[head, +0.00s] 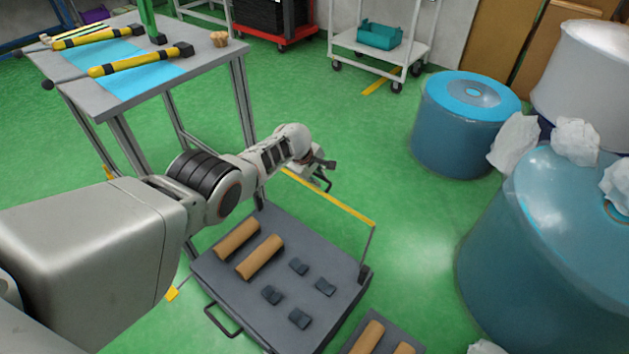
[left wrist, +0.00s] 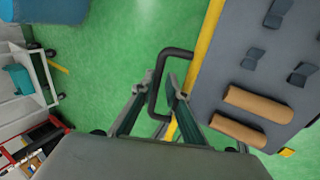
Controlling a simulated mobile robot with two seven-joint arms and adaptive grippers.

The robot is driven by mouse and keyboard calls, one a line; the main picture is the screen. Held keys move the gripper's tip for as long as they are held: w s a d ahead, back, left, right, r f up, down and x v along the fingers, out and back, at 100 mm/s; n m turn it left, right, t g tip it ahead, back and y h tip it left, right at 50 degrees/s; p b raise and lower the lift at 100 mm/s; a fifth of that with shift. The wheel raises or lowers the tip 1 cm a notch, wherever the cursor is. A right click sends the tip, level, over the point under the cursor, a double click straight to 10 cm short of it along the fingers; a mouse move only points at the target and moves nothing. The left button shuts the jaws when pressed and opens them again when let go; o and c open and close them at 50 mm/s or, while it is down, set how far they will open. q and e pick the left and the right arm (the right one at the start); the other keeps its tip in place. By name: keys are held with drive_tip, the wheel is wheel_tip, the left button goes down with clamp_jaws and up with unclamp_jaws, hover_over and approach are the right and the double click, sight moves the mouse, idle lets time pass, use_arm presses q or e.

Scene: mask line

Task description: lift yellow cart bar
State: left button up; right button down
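The yellow cart bar (head: 345,208) runs along the far side of the grey cart (head: 330,255), with a thin post at its right end. In the left wrist view the yellow bar (left wrist: 206,45) passes beside the cart top, and a black U-shaped handle (left wrist: 153,98) juts out from beside it. My left gripper (head: 325,172) is over the bar's far side. In the left wrist view its fingers (left wrist: 155,88) are apart, with the handle's outer bar between them; contact cannot be told. My right gripper is not in view.
Two brown rolls (head: 260,257) and several dark blocks lie on the cart. A workbench (head: 205,75) with yellow-handled tools stands left. Large blue wrapped rolls (head: 465,130) stand right. A white trolley (head: 400,52) is at the back. Green floor is clear between.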

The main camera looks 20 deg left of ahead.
use_arm(q)
drive_tip(key=shift+r, duration=0.2)
drive_tip(key=s+a, duration=0.4)
drive_tip(key=s, duration=0.7)
drive_tip(key=shift+s+a+r, duration=0.15)
drive_tip(key=shift+s+r, duration=0.2)
drive_tip(key=shift+s, duration=0.05)
idle(0.4)
